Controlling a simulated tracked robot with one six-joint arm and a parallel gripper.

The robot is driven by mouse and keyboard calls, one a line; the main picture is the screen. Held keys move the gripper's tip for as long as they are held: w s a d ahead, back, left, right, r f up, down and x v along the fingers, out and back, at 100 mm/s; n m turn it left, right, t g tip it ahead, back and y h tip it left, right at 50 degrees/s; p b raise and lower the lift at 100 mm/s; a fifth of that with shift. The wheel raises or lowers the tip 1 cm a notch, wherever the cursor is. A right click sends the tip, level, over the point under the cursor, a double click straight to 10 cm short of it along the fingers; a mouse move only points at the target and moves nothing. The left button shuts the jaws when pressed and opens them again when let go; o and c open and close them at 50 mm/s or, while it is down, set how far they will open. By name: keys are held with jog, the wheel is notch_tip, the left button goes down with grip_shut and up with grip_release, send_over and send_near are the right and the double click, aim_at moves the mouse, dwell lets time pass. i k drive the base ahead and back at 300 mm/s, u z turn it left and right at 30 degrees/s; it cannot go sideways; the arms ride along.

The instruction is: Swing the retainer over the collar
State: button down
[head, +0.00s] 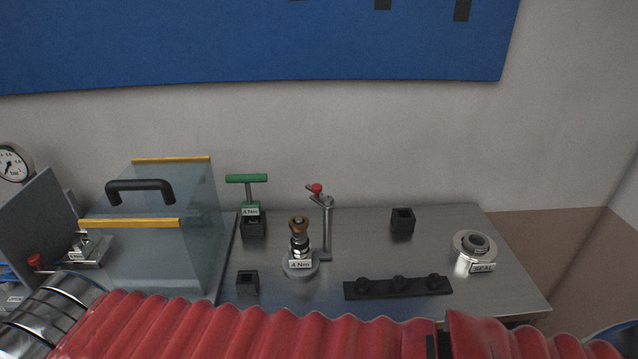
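A grey post (328,232) stands on the metal bench, with a short arm at its top that looks like the retainer (322,199). The retainer ends in a red knob and points up and to the left. Just left of the post stands an upright fitting with a brown cap (298,224). Below the cap is a shiny ring that may be the collar (299,252), above a round base labelled 4 Nm (300,265). The retainer looks apart from the fitting, higher and behind it. My gripper is not in view; my red sleeved arm crosses the bottom of the picture.
A clear guard box with a black handle (140,188) stands at left. A green T-handle tool (247,180) sits in a black holder behind. Black square sockets (403,220), a black rack (398,287) and a round SEAL part (474,245) are on the bench (440,225).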

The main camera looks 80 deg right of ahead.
aim_at(316, 189)
jog(key=u, duration=0.05)
jog(key=k, duration=1.7)
jog(key=z, duration=0.75)
jog(key=i, duration=1)
jog(key=z, duration=0.05)
